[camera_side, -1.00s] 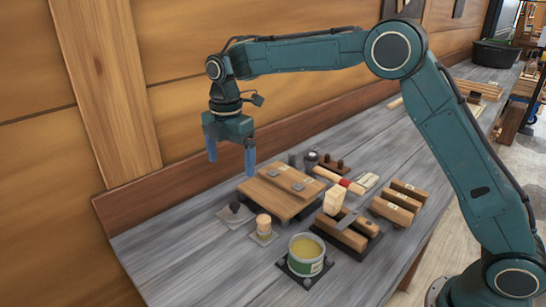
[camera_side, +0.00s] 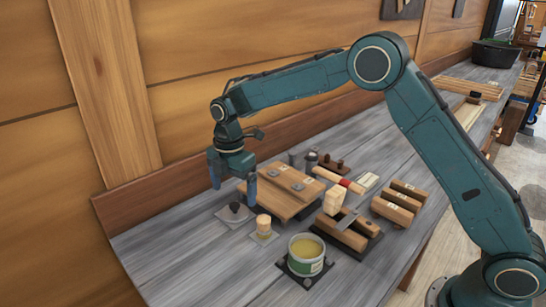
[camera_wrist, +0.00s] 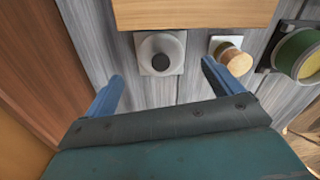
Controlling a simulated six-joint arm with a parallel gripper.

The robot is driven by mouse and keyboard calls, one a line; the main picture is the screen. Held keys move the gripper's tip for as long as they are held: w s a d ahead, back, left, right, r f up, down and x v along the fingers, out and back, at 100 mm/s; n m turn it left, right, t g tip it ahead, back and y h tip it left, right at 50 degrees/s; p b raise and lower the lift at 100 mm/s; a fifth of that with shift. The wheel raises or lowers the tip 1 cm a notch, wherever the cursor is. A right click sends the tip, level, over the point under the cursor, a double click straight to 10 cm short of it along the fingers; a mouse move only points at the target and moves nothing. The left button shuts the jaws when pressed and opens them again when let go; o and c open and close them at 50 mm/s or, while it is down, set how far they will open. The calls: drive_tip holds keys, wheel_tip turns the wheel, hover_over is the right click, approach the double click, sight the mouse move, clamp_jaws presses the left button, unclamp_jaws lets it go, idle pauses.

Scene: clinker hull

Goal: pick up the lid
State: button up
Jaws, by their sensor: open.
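The lid (camera_side: 235,208) is a small grey piece with a black knob, on a pale square plate on the bench left of the wooden boards. In the wrist view the lid (camera_wrist: 148,47) shows as a grey round with the black knob on top. My gripper (camera_side: 233,190) is open and empty, pointing down close above the lid. In the wrist view my gripper (camera_wrist: 161,72) has its blue fingers spread wide, with the lid between and just beyond their tips. I cannot tell whether the fingertips reach below the knob's height.
A wooden board stack (camera_side: 283,203) stands close behind the lid. A small cork-topped jar (camera_side: 263,222) is to its right, and an open tin of yellow stuff (camera_side: 306,250) stands nearer the front. Several wooden blocks lie further right. The bench (camera_side: 175,255) left and in front is clear.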

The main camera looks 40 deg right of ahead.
sight(235, 204)
drive_tip(key=shift+f, duration=2.6)
drive_tip(key=c, duration=1.1)
